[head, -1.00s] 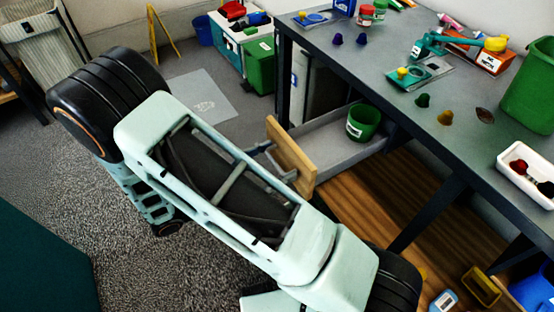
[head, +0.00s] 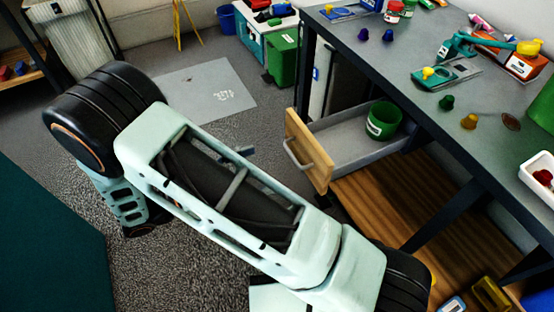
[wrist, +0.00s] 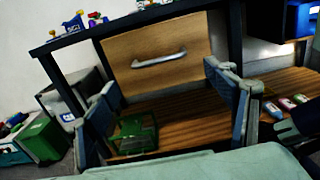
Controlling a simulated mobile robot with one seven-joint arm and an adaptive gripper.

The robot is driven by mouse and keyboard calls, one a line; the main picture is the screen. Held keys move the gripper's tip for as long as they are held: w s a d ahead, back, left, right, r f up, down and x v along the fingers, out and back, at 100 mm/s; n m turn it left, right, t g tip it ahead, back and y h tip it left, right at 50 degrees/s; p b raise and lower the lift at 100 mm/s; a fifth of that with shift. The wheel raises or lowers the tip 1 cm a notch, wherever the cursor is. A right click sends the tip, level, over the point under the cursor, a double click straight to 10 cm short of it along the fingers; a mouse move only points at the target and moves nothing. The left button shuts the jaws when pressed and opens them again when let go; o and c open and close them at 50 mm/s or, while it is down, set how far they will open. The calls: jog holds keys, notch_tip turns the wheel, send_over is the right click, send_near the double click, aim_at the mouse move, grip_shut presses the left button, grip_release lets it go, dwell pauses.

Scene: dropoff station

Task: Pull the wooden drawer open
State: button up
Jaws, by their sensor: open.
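The wooden drawer's front (head: 307,152) stands well out from under the grey bench, so the drawer is open. Its grey tray (head: 345,130) shows, with a green cup (head: 384,121) standing inside. The metal handle (head: 298,156) is free, with nothing around it. The wooden front (wrist: 157,55) and its handle (wrist: 159,59) face me in the wrist view. My gripper (wrist: 162,82) is open and empty, its two fingers spread in front of the drawer, with the handle beyond the tips. In the head view my arm mostly hides the gripper; a dark tip shows left of the handle, apart from it.
The bench top (head: 400,70) holds small coloured objects and a teal device. A wooden lower shelf (head: 400,210) lies under the drawer, and a green basket (wrist: 135,133) shows low between my fingers. A green bin (head: 282,58) stands behind. Carpet left of the drawer is clear.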

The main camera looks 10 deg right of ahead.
jog(key=v, duration=0.2)
jog(key=shift+s+a, duration=0.1)
jog(key=shift+a, duration=0.15)
dwell(0.4)
